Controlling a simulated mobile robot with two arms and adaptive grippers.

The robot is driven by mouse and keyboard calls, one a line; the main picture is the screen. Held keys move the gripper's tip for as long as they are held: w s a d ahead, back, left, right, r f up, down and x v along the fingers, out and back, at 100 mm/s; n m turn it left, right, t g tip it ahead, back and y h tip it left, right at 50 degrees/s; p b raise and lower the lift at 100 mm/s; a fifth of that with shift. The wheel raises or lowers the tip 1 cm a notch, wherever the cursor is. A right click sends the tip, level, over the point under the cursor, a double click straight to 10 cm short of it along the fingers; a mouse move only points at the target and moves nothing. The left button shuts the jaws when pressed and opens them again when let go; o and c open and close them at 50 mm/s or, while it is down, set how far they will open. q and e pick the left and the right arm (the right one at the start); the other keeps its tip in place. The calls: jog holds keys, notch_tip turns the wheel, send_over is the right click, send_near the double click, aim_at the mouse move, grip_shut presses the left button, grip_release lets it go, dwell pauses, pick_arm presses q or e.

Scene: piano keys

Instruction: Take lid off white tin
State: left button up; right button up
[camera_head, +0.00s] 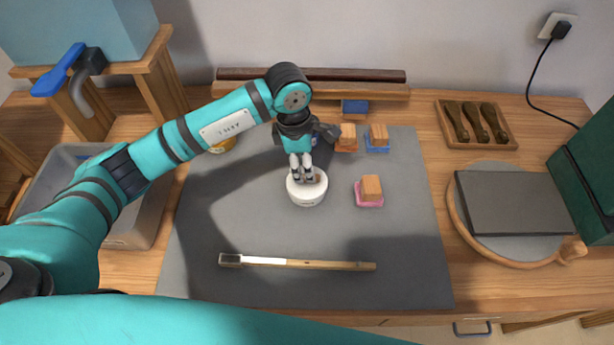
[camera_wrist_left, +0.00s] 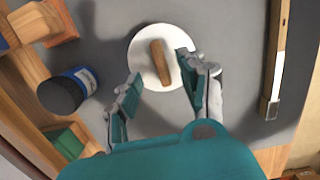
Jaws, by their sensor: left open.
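The white tin (camera_head: 308,201) stands on the grey mat, with dark marking on its front side. Its round white lid (camera_wrist_left: 142,47) is on top and carries a wooden bar handle (camera_wrist_left: 160,62), seen from above in the left wrist view. My left gripper (camera_head: 302,177) is just above the lid, pointing down. In the left wrist view its two fingers (camera_wrist_left: 160,72) are spread apart on either side of the handle, with nothing clearly held. The fingers partly cover the lid in the head view. My right gripper is not in view.
A brush-like tool (camera_head: 300,263) lies in front of the tin. A wooden block on a pink base (camera_head: 370,190) is to its right. A dark jar with a blue label (camera_wrist_left: 68,92) stands nearby. A grey bin (camera_head: 135,225) is at left. The mat's front right is clear (camera_head: 400,245).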

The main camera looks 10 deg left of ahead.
pick_arm(q)
jog(key=shift+d+f+p, duration=0.15)
jog(key=shift+f, duration=0.7)
jog(key=shift+d+f+p, duration=0.1)
jog(key=shift+f+p, duration=0.05)
jog(key=shift+f, duration=0.7)
grip_shut()
